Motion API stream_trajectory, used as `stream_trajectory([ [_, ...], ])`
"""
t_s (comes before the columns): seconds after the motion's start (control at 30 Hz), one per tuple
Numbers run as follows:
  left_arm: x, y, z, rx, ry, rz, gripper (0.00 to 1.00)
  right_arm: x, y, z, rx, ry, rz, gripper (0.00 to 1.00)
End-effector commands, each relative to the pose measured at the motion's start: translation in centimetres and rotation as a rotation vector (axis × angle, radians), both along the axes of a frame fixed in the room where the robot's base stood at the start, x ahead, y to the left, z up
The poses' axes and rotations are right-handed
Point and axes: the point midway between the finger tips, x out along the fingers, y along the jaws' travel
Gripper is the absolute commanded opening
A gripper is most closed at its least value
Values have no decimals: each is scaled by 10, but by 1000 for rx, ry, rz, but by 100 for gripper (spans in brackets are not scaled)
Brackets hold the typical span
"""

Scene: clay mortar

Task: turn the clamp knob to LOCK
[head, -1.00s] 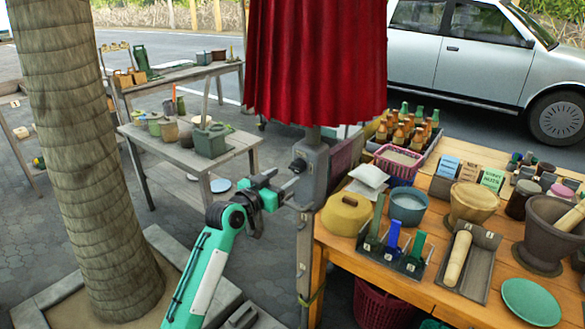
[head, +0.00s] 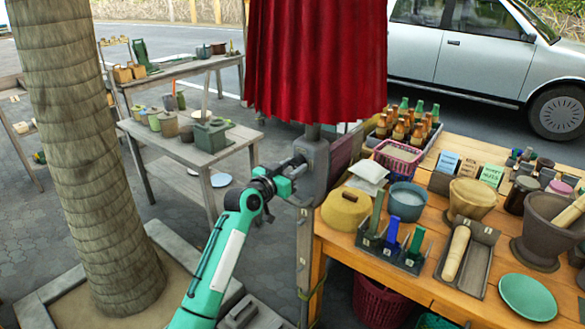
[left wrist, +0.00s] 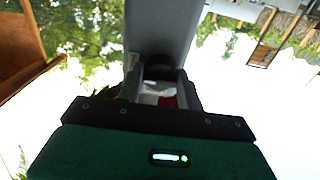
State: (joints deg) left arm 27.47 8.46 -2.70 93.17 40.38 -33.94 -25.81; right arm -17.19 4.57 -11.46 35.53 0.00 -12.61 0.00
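The clamp is a grey housing (head: 315,160) on the post under the red umbrella. Its dark knob (head: 299,161) sticks out on the left side, partly hidden by my gripper. My left gripper (head: 291,170) is at the knob, reaching in from the lower left. In the left wrist view, the two fingers (left wrist: 160,88) stand apart, one on each side of the dark knob (left wrist: 158,70), in front of the grey housing (left wrist: 160,30). I cannot tell whether they touch it. No LOCK marking is readable. My right gripper is not in view.
The wooden stall table (head: 400,275) stands close on the right, with a yellow lidded pot (head: 345,208) near the post. The red umbrella cloth (head: 315,60) hangs just above the clamp. A tree trunk (head: 85,150) stands at the left.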

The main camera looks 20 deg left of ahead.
Motion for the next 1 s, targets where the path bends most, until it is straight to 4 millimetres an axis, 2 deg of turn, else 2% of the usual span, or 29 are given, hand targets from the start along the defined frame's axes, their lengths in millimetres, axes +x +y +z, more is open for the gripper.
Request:
stream_trajectory([
  [0.27,0,0,0,-28,11,0,14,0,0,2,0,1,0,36],
  [0.47,0,0,1,-118,44,0,14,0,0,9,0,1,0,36],
  [1.0,0,-1,3,-578,211,1,14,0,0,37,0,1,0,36],
])
